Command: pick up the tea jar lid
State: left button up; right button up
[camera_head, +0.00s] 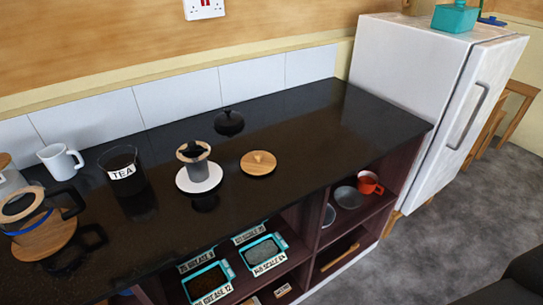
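The tea jar (122,172) is a dark glass jar with a white TEA label. It stands upright on the black counter, left of the middle, and its top looks uncovered. A round wooden lid (258,163) with a small knob lies flat on the counter to the right of the jar, beyond the dripper. A black lid-like piece (229,123) with a knob sits farther back near the tiles. No marking shows which of these two belongs to the jar. Neither of my grippers is in view.
A dripper on a white round base (198,183) stands between jar and wooden lid. A white mug (61,161) and glass carafe (18,208) are at left. Open shelves below hold trays and a red mug (369,182). The counter's right part (360,125) is clear beside the white fridge (408,75).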

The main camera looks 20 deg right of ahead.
aim_at(257, 162)
jog(key=i+l, duration=0.1)
jog(key=l, duration=0.4)
jog(key=i+l, duration=0.15)
jog(key=l, duration=0.35)
jog(key=i+l, duration=0.1)
jog(key=l, duration=0.4)
